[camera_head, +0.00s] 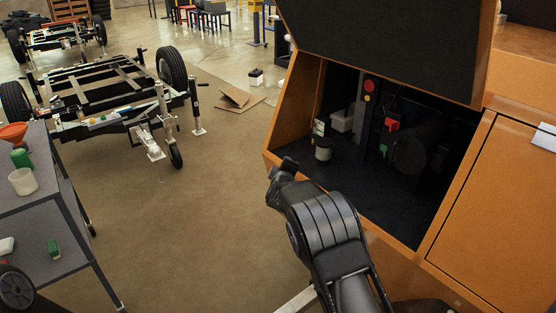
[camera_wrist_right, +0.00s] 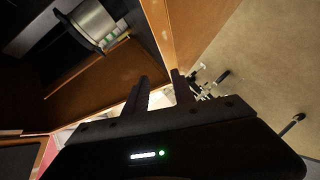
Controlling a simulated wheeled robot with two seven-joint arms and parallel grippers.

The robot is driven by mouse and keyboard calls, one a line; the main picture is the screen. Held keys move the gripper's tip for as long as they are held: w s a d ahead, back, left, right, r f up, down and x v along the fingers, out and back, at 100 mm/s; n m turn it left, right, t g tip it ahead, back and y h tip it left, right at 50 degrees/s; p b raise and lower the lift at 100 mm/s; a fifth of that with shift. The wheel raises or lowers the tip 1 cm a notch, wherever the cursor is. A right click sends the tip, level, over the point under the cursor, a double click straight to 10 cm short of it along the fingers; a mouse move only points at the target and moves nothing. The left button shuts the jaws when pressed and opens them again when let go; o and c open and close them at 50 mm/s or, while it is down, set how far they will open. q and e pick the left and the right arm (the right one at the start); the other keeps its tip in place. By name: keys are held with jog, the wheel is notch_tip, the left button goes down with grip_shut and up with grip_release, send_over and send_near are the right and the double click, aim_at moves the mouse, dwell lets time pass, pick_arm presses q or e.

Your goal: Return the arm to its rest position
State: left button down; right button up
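My right arm comes up from the bottom of the head view, in front of the orange cabinet (camera_head: 480,210). Its dark right gripper (camera_head: 284,168) is just outside the lower left edge of the cabinet's open compartment. In the right wrist view the two fingers (camera_wrist_right: 160,88) stand apart with nothing seen between them, so it is open and empty. My left gripper is not in view.
The compartment holds a pale cylinder (camera_head: 323,150), a red button (camera_head: 369,86), a red switch (camera_head: 391,124) and a green part (camera_head: 384,147). A grey cart (camera_head: 60,215) stands left, a trailer frame (camera_head: 105,90) behind.

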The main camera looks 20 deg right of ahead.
jog(key=s+a+f+m+g+y+p, duration=0.1)
jog(key=s+a+f+m+g+y, duration=0.25)
jog(key=s+f, duration=0.85)
jog(key=s+a+f+m+g+y, duration=0.1)
jog(key=s+a+f+m+g, duration=0.35)
jog(key=s+f, duration=0.8)
jog(key=s+a+m+g+y+p, duration=0.1)
jog(key=s+a, duration=0.3)
jog(key=s, duration=0.6)
jog(key=s+a+m+g+y+p, duration=0.1)
jog(key=s+a, duration=0.3)
jog(key=s, duration=0.6)
jog(key=s+a+f+m+g+y+p, duration=0.1)
jog(key=s+a+g+y, duration=0.1)
jog(key=s, duration=0.8)
jog(key=shift+s+a+g+y, duration=0.2)
jog(key=shift+a+g+y, duration=0.3)
jog(key=shift+a, duration=0.65)
jog(key=shift+f, duration=0.1)
jog(key=shift+c, duration=0.2)
